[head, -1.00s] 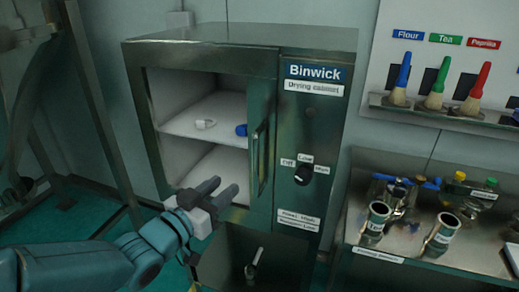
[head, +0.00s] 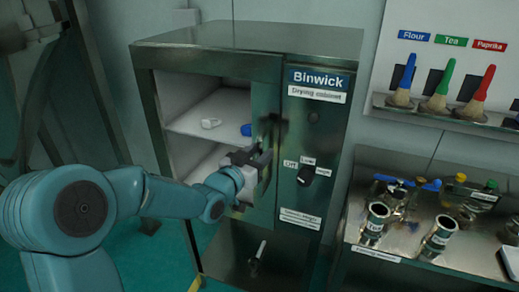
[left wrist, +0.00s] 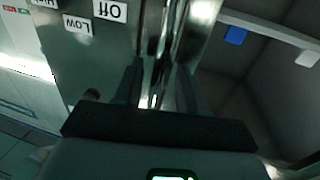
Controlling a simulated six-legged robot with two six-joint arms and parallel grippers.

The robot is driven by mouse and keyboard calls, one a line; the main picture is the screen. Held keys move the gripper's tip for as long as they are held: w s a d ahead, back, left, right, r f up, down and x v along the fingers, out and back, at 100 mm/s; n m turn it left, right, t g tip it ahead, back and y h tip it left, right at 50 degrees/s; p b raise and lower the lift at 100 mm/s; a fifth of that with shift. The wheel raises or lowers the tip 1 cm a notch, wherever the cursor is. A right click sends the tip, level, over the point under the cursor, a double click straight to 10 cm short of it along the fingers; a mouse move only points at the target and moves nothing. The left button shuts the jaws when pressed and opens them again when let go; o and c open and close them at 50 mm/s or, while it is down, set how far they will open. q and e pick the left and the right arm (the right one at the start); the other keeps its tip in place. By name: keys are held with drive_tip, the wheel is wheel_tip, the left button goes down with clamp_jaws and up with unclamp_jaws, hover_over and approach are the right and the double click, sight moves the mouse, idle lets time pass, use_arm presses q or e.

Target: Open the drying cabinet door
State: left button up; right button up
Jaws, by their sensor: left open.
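The drying cabinet (head: 318,120) is a dark metal box labelled "Binwick". Its door (head: 262,212) is the left front part, with a metal strip on its right edge. The cabinet's inside shows to the left of that strip; I cannot tell whether glass covers it. My left gripper (head: 266,140) is at the door's vertical handle and hides most of it in the head view. In the left wrist view the gripper's two fingers (left wrist: 160,88) are apart, with the shiny handle (left wrist: 160,65) appearing between them. Contact is unclear. My right gripper is out of view.
A white item (head: 210,123) and a blue item (head: 246,129) lie on the cabinet's inner shelf. A control knob (head: 306,175) is right of the door. A metal bench (head: 400,255) with metal cups stands at the right.

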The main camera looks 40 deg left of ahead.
use_arm(q)
drive_tip(key=shift+w, duration=0.25)
drive_tip(key=shift+c, duration=0.4)
clamp_jaws()
drive_tip(key=shift+s, duration=0.1)
